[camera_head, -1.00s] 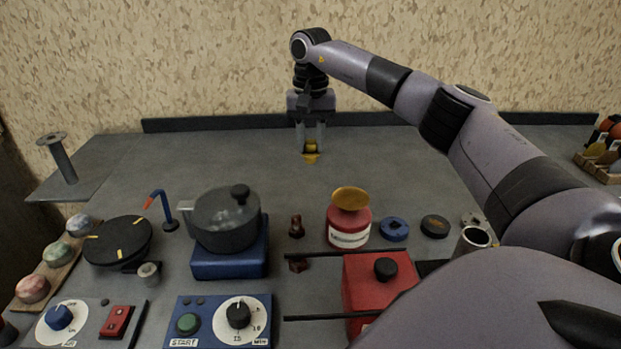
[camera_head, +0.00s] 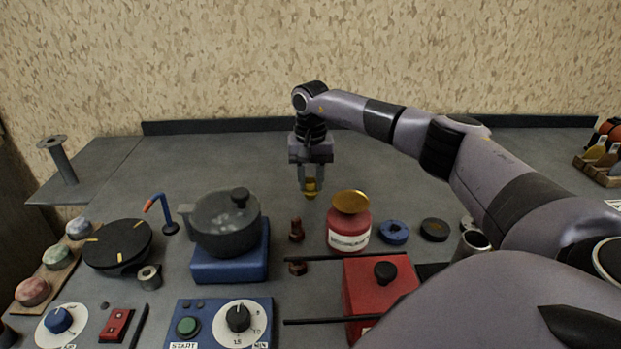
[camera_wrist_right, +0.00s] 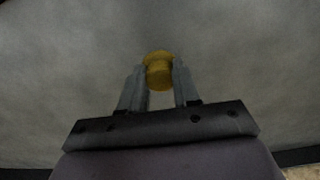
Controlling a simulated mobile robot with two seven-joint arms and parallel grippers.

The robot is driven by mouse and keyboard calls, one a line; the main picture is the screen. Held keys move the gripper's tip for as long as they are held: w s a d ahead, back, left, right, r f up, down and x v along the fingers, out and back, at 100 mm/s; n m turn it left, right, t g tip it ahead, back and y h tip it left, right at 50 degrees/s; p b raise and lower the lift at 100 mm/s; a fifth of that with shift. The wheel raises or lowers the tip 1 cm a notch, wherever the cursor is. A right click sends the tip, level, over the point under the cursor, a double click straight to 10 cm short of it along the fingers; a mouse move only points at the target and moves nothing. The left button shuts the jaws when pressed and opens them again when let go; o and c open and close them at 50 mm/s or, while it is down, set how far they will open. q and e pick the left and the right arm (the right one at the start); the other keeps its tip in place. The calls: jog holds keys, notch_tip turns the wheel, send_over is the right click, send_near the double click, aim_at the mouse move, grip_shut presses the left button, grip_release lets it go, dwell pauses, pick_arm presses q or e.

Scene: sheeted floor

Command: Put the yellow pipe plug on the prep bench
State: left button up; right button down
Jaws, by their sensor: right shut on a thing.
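The yellow pipe plug (camera_head: 310,189) is held between the fingertips of my right gripper (camera_head: 310,183), low over the grey bench top (camera_head: 240,160). I cannot tell whether it touches the surface. In the right wrist view the plug (camera_wrist_right: 159,71) sits between the two fingers of the right gripper (camera_wrist_right: 159,80), with its round end showing. My left gripper is not in view.
A grey pot (camera_head: 226,225) on a blue block stands left of the gripper, and a red canister (camera_head: 349,228) with a gold lid stands in front. A blue ring (camera_head: 394,231) and a black disc (camera_head: 434,229) lie at right. The back of the bench is clear.

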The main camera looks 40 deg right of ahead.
aim_at(311, 181)
jog(key=c, duration=0.8)
grip_release()
jog(key=shift+f, duration=0.1)
notch_tip(311, 181, up, 12)
jog(key=shift+r, duration=0.2)
